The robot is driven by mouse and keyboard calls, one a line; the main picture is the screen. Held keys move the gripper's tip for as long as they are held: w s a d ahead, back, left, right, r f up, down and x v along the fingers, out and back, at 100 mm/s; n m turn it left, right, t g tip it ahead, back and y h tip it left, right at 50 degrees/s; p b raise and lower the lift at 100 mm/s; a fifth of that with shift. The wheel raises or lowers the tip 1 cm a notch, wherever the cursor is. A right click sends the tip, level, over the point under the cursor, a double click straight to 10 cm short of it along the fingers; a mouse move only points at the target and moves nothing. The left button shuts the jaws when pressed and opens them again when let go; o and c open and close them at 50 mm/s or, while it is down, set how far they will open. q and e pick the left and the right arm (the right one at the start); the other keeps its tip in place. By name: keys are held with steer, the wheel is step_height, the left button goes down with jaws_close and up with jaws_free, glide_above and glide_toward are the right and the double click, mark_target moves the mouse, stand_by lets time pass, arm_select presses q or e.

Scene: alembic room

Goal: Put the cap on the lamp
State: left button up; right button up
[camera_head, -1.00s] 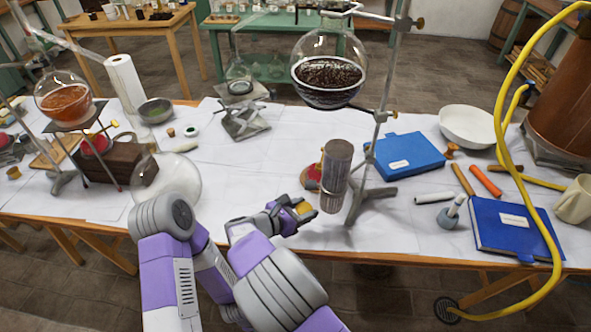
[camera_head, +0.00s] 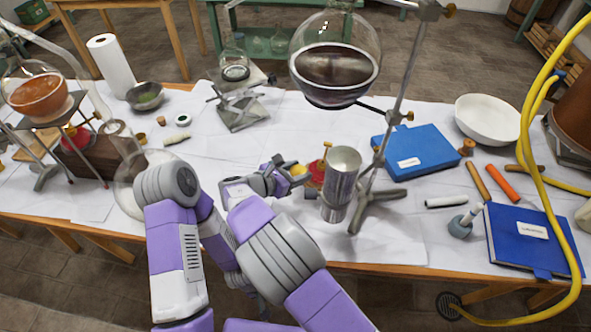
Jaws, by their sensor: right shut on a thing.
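My right gripper (camera_head: 291,175) is shut on a small brass-yellow cap (camera_head: 299,170), just above the table near its middle. A small red lamp (camera_head: 316,172) sits right beside the cap, on its right side. It is partly hidden by the gripper and the metal cylinder. I cannot tell whether the cap touches the lamp. My left arm fills the lower left, but its gripper is not visible.
A shiny metal cylinder (camera_head: 342,185) stands close to the right of my gripper. A blue book (camera_head: 415,150) lies right. White tabletop left of the gripper is fairly clear.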

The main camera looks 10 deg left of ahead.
mark_target(322, 163)
steer(key=shift+w+d+f+b, duration=0.1)
steer(key=shift+w+d+b, duration=0.8)
steer(key=shift+w+d, duration=0.85)
steer(key=shift+w+d+p, duration=0.3)
steer(key=shift+w+d, duration=0.3)
steer(key=shift+w, duration=0.25)
steer(key=shift+w+d+p, duration=0.3)
steer(key=shift+w+d, duration=0.75)
steer(key=shift+w, duration=0.1)
steer(key=shift+f+p, duration=0.35)
steer(key=shift+f, duration=0.3)
steer(key=o, duration=1.1)
